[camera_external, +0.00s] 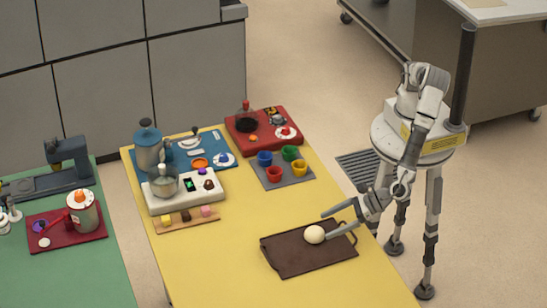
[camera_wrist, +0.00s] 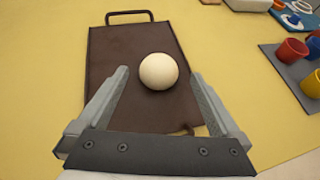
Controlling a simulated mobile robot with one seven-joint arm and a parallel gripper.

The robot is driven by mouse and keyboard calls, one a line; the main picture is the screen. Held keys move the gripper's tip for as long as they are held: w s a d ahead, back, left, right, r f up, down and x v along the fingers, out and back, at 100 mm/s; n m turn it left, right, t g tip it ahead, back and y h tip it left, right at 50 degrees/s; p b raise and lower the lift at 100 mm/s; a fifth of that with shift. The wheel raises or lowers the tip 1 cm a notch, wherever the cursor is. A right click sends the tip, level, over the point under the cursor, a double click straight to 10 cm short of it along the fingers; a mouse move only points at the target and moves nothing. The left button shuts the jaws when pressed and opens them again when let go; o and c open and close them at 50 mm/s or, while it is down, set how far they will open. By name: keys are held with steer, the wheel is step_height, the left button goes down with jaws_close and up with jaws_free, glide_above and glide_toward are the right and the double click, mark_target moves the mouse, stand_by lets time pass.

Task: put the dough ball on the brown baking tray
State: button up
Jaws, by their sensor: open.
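The dough ball (camera_external: 314,234) is round and cream-coloured. It rests on the brown baking tray (camera_external: 290,262), toward the tray's right part in the external view. In the wrist view the dough ball (camera_wrist: 158,71) sits on the bare brown surface of the tray (camera_wrist: 112,50), with one tray handle at the far end. My gripper (camera_external: 328,224) is open at the tray's right side, its fingers spread on either side of the ball. In the wrist view my gripper (camera_wrist: 160,85) shows a gap between each finger and the ball. The near end of the tray is partly hidden by my gripper.
The tray lies on a yellow table (camera_external: 215,260). A grey mat (camera_external: 290,178) with several coloured cups stands behind it. A white scale-like device (camera_external: 190,196) with a pot, a red tray (camera_external: 245,140) and a blue mat (camera_external: 220,140) lie further back. The table left of the baking tray is clear.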

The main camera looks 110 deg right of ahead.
steer(key=v, duration=0.6)
steer(key=shift+s, duration=0.15)
